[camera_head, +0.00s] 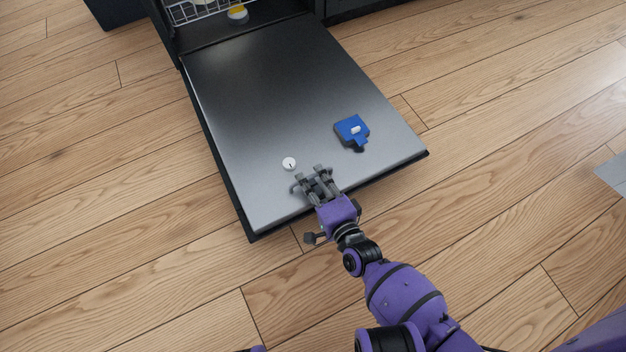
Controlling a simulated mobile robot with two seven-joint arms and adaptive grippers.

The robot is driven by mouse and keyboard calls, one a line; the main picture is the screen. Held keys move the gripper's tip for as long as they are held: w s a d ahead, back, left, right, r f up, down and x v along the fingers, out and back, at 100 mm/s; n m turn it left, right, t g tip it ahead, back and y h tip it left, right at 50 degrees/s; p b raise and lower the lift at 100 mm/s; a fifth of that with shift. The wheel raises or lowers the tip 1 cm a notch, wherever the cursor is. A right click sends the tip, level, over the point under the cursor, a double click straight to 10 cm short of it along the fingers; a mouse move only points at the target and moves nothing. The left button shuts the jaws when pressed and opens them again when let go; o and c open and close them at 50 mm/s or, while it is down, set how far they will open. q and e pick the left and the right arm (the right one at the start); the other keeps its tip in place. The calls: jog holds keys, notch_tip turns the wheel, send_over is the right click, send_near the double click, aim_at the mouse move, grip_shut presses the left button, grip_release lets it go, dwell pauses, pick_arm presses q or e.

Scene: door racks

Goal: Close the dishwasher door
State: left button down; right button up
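The dishwasher door (280,95) lies folded down flat and open, its inner grey face up. Its hinge side is at the top of the view and its free edge is at the bottom right. My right gripper (312,174) is over the free end of the door, near its outer edge, with its fingers spread apart and nothing between them. I cannot tell whether it touches the door. My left gripper is not in view; only a small purple part shows at the bottom edge.
A blue dispenser piece (350,131) and a small white round cap (289,163) are on the door's inner face. A white rack (195,12) with a yellow and white item (238,14) shows inside the dishwasher. Wooden floor (90,200) around the door is clear.

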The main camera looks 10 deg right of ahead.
grip_shut()
dwell(0.3)
